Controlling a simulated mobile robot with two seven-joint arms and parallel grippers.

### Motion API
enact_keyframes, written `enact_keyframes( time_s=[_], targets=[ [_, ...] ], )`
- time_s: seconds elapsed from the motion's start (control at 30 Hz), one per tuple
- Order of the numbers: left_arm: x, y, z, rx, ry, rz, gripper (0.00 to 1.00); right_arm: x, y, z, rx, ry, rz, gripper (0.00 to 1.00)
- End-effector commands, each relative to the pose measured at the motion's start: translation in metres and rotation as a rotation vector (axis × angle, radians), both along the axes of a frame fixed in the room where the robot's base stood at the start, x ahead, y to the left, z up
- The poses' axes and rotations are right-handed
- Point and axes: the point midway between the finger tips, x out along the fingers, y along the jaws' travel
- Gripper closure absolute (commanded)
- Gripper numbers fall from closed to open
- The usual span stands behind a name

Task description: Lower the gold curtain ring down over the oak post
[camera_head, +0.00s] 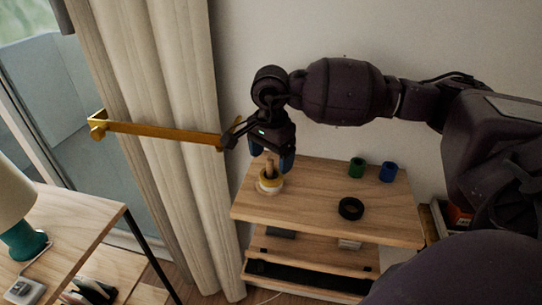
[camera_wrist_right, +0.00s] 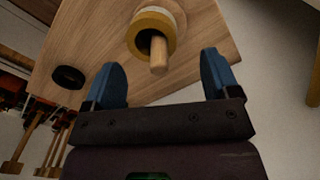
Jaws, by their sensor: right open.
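The gold curtain ring (camera_head: 271,184) is around the oak post (camera_head: 269,168), low down by a pale round base on the wooden shelf top. In the right wrist view the gold ring (camera_wrist_right: 139,41) also encircles the oak post (camera_wrist_right: 159,56), whose free end sticks out through it. My right gripper (camera_head: 272,160) is above the post, pointing down. In its wrist view its blue fingers (camera_wrist_right: 162,65) are apart with nothing held between them, and the ring is beyond the fingertips. My left gripper is not in view.
A black ring (camera_head: 350,209) lies on the shelf top (camera_head: 310,195), with a green cup-like piece (camera_head: 357,168) and a blue one (camera_head: 388,172) behind. A gold bar (camera_head: 160,131) extends left of my right gripper before the curtain (camera_head: 180,200). A side table with a lamp stands left.

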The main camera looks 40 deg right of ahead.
Motion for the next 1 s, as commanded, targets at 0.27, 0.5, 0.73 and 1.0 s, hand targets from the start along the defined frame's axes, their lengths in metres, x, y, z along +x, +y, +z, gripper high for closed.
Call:
enact_keyframes(
  time_s=[0.27,0.5,0.73,1.0],
  targets=[
    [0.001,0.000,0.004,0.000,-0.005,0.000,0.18,0.001,0.000,0.045,-0.001,-0.007,0.000,0.18],
    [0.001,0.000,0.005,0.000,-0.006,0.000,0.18,0.000,0.000,0.085,0.000,-0.005,0.000,0.18],
    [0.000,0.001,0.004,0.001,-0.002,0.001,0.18,0.000,0.000,0.103,0.000,-0.002,0.000,0.18],
    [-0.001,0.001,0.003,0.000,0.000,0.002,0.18,0.000,0.000,0.105,0.000,-0.001,0.000,0.18]
  ],
)
